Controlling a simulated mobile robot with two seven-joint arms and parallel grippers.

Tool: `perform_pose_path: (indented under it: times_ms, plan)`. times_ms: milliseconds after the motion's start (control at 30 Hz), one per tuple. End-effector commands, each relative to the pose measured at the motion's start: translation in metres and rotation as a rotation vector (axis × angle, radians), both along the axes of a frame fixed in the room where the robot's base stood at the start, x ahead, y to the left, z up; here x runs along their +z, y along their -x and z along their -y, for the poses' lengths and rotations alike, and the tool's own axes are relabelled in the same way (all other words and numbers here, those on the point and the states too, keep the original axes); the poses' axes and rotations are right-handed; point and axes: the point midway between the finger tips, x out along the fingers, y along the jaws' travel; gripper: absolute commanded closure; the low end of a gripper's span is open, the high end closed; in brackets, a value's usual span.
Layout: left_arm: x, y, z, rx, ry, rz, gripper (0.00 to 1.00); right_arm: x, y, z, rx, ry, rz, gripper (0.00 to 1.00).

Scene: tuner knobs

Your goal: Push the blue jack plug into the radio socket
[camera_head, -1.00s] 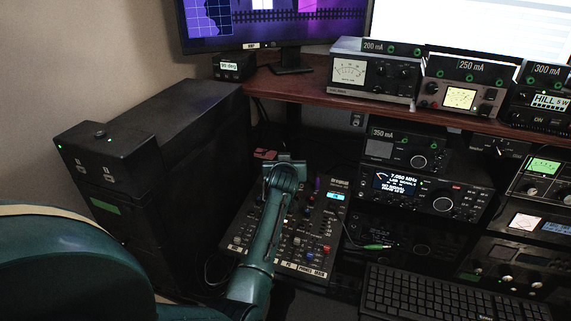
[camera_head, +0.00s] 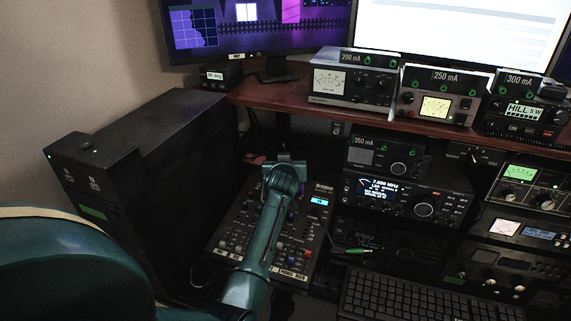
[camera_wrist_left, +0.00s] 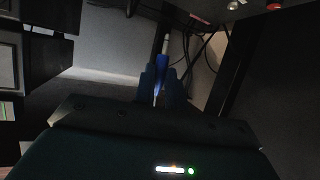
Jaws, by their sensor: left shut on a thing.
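In the left wrist view my left gripper (camera_wrist_left: 161,84) is shut on the blue jack plug (camera_wrist_left: 161,70). The plug's pale tip points away from the wrist, and part of its body is hidden between the fingers. In the head view my left gripper (camera_head: 287,163) is over the back of the mixer, and the plug cannot be made out there. A radio (camera_head: 400,203) with a lit frequency display stands right of the gripper, apart from it. I cannot make out which opening is its socket. My right gripper is not in view.
A mixer (camera_head: 234,228) lies under my left arm. A black cabinet (camera_head: 150,150) stands at left. A wooden shelf (camera_head: 262,95) carries several meter boxes above. Cables (camera_wrist_left: 205,50) hang ahead of the gripper.

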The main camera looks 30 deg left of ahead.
Motion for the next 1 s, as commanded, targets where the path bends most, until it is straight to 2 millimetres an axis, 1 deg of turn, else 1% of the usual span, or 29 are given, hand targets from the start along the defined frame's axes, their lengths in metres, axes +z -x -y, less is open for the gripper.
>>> perform_pose_path:
  times_ms: [200, 467, 600, 767, 1000]
  plan:
    - [-0.014, -0.001, 0.000, 0.000, 0.000, 0.000, 1.00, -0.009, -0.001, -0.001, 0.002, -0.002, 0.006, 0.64]
    - [-0.039, -0.003, -0.001, 0.000, 0.001, 0.000, 1.00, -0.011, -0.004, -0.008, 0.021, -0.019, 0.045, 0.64]
    - [-0.051, -0.005, -0.001, 0.000, 0.001, 0.000, 1.00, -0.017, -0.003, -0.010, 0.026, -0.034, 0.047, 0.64]
    - [-0.058, -0.006, -0.001, 0.000, 0.000, 0.000, 1.00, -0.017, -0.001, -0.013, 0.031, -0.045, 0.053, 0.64]
    - [-0.057, -0.006, -0.001, 0.000, 0.000, 0.000, 1.00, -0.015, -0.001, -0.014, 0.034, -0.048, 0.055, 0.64]
